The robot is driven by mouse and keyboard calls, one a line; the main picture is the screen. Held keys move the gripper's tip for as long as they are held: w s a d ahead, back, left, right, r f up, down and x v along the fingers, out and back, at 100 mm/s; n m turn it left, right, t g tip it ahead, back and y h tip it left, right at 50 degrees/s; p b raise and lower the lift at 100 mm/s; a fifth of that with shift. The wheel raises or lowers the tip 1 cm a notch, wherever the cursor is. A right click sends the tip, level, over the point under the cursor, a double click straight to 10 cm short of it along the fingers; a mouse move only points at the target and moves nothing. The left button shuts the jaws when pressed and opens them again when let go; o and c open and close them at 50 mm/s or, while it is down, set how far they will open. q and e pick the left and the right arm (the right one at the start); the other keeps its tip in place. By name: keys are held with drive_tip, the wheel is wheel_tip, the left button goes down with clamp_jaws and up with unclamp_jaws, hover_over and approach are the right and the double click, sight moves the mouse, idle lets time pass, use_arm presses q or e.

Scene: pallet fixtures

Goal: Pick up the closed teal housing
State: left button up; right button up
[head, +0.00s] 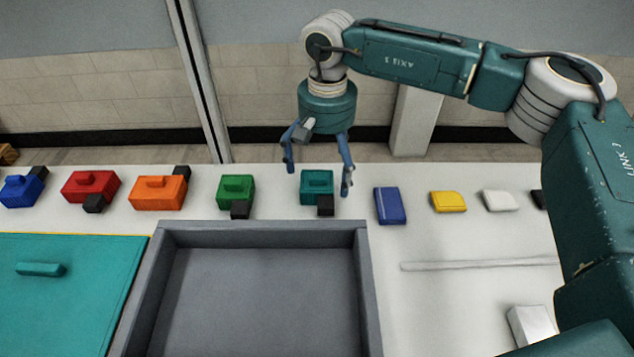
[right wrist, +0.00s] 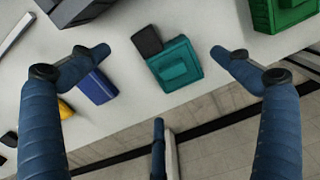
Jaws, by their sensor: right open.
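The teal housing (head: 316,182) stands on the white table behind the grey tray, with a black block (head: 325,206) at its front right corner. My right gripper (head: 318,180) is open, its blue fingers above and around the housing without visible contact. In the right wrist view the teal housing (right wrist: 175,65) lies between the two spread fingertips (right wrist: 158,52), and its black block (right wrist: 147,41) shows beside it. My left gripper is in neither view.
A green housing (head: 236,190) stands left of the teal one, a blue block (head: 390,206) to its right. Orange (head: 157,193), red (head: 90,187) and blue housings (head: 22,191) stand farther left.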

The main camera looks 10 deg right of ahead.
sight(323, 187)
drive_tip(key=shift+f, duration=0.75)
wheel_tip(323, 187, down, 4)
drive_tip(key=shift+a+f+p, duration=0.15)
drive_tip(key=shift+f+p, duration=0.05)
drive_tip(key=shift+p, duration=0.7)
drive_tip(key=shift+w+f, duration=0.1)
drive_tip(key=shift+f, duration=0.35)
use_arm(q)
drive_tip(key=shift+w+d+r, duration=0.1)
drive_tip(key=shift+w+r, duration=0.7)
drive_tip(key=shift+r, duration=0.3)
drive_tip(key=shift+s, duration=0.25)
use_arm(e)
drive_tip(key=c, duration=2)
drive_tip(key=shift+r, duration=0.1)
